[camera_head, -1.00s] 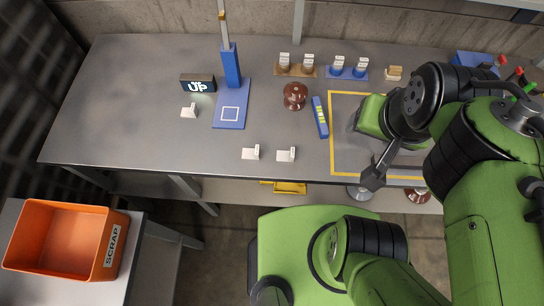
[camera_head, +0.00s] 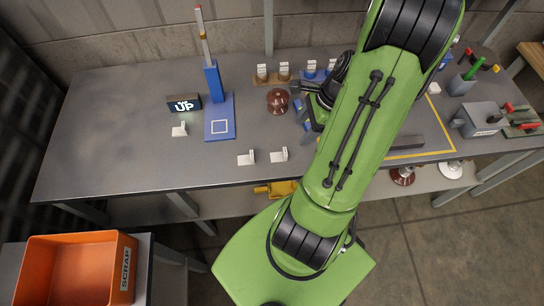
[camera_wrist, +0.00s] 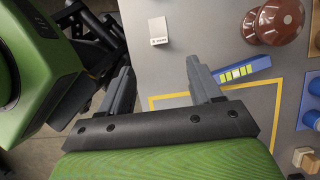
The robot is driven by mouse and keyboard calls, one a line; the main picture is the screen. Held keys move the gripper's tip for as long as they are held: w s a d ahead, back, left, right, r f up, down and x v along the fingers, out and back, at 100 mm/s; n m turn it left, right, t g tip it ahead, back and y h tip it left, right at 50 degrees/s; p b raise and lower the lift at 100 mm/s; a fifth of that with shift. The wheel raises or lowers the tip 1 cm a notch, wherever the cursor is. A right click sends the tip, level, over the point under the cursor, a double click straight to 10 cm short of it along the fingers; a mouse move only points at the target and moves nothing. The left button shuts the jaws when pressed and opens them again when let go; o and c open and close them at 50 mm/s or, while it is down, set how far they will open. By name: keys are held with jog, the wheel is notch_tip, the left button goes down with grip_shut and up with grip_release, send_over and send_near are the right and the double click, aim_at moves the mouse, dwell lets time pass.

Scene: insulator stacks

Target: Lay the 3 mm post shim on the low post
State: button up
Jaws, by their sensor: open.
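My gripper (camera_wrist: 161,78) is open and empty. Its two grey fingers are apart above the table, with the blue level bar (camera_wrist: 240,72) beyond the right finger in the wrist view. In the head view my arm hides most of the gripper. Small pale-labelled pieces stand on a brown rack (camera_head: 274,82) and a blue rack (camera_head: 318,82) at the back of the table. I cannot tell which piece is the 3 mm post shim. I cannot pick out the low post with certainty.
A red-brown insulator (camera_head: 278,102) stands near the racks, left of my gripper. A blue stand (camera_head: 219,127) with a tall upright, a lit UP sign (camera_head: 184,104) and small white markers (camera_head: 247,158) are further left. An orange scrap bin (camera_head: 128,270) stands lower left. The table's left is largely clear.

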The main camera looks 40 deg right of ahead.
aim_at(285, 151)
jog(key=b+x, duration=0.3)
jog(key=x, duration=0.9)
jog(key=shift+f, duration=0.25)
jog(key=shift+s+r, duration=0.1)
jog(key=shift+c, duration=0.5)
jog(key=c, duration=1)
jog(key=shift+r, duration=0.1)
jog(key=shift+c, duration=0.2)
